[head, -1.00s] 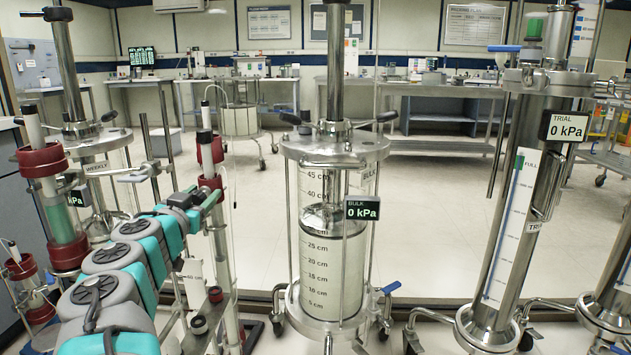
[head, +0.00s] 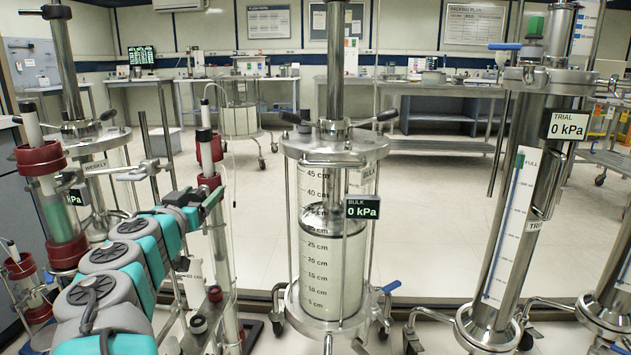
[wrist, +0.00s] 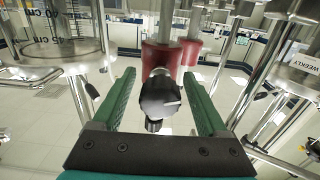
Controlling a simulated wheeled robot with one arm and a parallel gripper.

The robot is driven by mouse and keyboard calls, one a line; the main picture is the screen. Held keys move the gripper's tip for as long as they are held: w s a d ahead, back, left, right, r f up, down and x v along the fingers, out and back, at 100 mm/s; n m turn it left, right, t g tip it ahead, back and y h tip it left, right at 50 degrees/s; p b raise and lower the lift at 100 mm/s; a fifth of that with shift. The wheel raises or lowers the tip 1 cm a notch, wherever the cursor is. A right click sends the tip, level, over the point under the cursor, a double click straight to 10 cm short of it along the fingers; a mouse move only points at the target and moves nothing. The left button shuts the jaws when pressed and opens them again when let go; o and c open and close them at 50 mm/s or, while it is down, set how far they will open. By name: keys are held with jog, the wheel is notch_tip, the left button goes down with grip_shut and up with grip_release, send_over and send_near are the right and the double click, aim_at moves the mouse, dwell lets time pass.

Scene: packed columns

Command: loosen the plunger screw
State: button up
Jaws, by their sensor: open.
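In the wrist view, a dark rounded knob (wrist: 160,97), which I take for the plunger screw, stands out from a red collar (wrist: 161,58) on a slim column. My gripper (wrist: 158,75) is open, with one green finger on each side of the knob and a gap on both sides. Nothing is held. A smaller dark piece shows just below the knob. In the head view, my gripper (head: 215,194) is beside the red-collared column (head: 209,150) left of centre. I cannot make out the knob there.
A second red-collared column (head: 45,200) stands at far left, near the WEEKLY column. The wide BULK column (head: 330,270) stands right of my arm, and the TRIAL column (head: 500,245) is further right.

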jog(key=s+b, duration=0.4)
jog(key=s, duration=0.2)
jog(key=shift+s+a, duration=0.25)
jog(key=shift+s, duration=0.05)
